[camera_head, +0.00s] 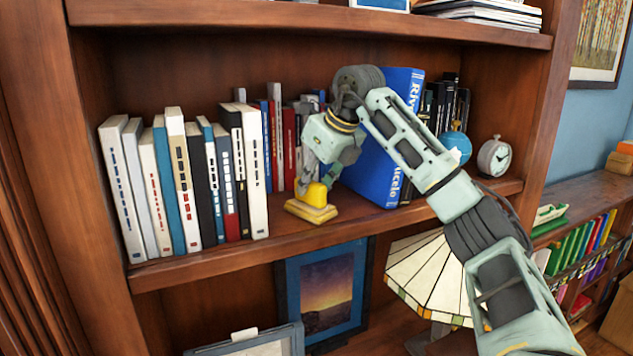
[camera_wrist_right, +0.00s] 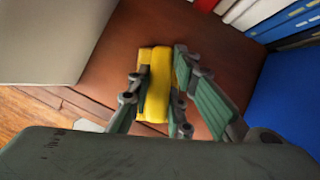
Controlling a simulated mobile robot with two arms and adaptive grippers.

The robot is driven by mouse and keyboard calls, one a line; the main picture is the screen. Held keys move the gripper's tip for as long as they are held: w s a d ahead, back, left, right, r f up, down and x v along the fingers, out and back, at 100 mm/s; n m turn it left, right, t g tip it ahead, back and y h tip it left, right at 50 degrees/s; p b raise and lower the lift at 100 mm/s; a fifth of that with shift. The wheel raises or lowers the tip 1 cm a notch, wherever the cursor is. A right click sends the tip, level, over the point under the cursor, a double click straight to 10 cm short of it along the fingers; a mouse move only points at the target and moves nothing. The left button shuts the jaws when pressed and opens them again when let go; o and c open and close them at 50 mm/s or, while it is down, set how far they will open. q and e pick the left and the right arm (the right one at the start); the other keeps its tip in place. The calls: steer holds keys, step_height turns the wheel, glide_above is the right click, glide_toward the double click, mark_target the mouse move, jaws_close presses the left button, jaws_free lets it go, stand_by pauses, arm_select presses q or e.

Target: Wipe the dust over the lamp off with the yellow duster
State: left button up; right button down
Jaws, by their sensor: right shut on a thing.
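The yellow duster (camera_head: 311,205) is at the middle shelf of the bookcase, its flat base on or just above the bare shelf between the books. My right gripper (camera_head: 325,180) is shut on its upper part. In the right wrist view the duster (camera_wrist_right: 155,88) sits between the two fingers of my right gripper (camera_wrist_right: 158,95). The lamp (camera_head: 432,272), with a cream panelled shade and coloured rim, stands on the shelf below, to the right. My right forearm hides part of its shade. I cannot make out any dust. My left gripper is not in view.
Upright books (camera_head: 190,185) fill the shelf's left side. A large blue book (camera_head: 372,175) leans just right of my gripper. A small globe (camera_head: 456,147) and a clock (camera_head: 494,157) stand farther right. A framed picture (camera_head: 325,292) is below the shelf's front edge.

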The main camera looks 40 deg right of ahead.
steer(key=shift+w+a, duration=0.25)
steer(key=shift+a, duration=0.8)
steer(key=shift+w+a, duration=0.3)
steer(key=shift+a, duration=0.7)
steer(key=shift+w+a, duration=0.25)
steer(key=shift+a, duration=0.8)
step_height(320, 180, up, 6)
steer(key=shift+d, duration=0.1)
